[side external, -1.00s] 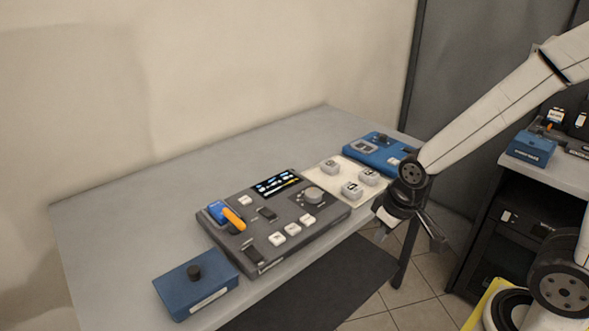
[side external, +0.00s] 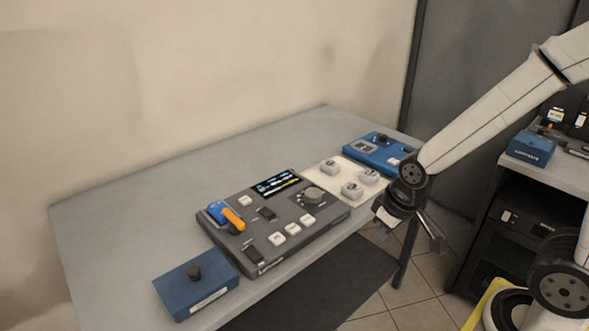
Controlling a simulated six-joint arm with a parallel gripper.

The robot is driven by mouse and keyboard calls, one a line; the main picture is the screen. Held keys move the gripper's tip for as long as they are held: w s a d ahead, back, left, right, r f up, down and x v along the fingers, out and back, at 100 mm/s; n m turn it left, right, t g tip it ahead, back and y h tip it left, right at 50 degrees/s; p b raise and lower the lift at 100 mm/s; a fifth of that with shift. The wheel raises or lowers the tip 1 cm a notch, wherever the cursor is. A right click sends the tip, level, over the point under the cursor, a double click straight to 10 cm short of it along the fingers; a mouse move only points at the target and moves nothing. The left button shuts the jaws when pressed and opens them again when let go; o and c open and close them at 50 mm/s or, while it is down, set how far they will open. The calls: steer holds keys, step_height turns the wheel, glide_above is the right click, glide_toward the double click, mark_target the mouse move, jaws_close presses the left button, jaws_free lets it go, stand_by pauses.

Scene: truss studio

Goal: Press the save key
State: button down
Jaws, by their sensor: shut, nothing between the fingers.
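A dark grey console (side external: 228,248) on the table carries a lit screen (side external: 276,184), a round knob (side external: 314,195) and an orange-and-blue lever (side external: 228,217). Three white keys (side external: 292,229) run in a row near its front edge, and another white key (side external: 245,201) sits by the lever. A pale panel (side external: 325,180) beside it holds grey-white blocks or keys (side external: 352,190). Labels are too small to read, so I cannot tell which key is save. My gripper (side external: 436,241) is shut and empty, right of the pale panel, past the table's front edge, touching nothing.
A blue box with a black knob (side external: 195,278) stands at the near left of the table (side external: 130,215). A blue device (side external: 378,155) stands at the far right end. The table behind the console is clear. A second bench (side external: 570,172) with equipment stands at right.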

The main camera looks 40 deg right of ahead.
stand_by(0.8)
steer(key=m+t+y, duration=0.1)
steer(key=m+t, duration=0.6)
steer(key=m, duration=0.1)
glide_above(310, 221)
steer(key=shift+w, duration=0.15)
steer(key=shift+f, duration=0.15)
steer(key=shift+f, duration=4.3)
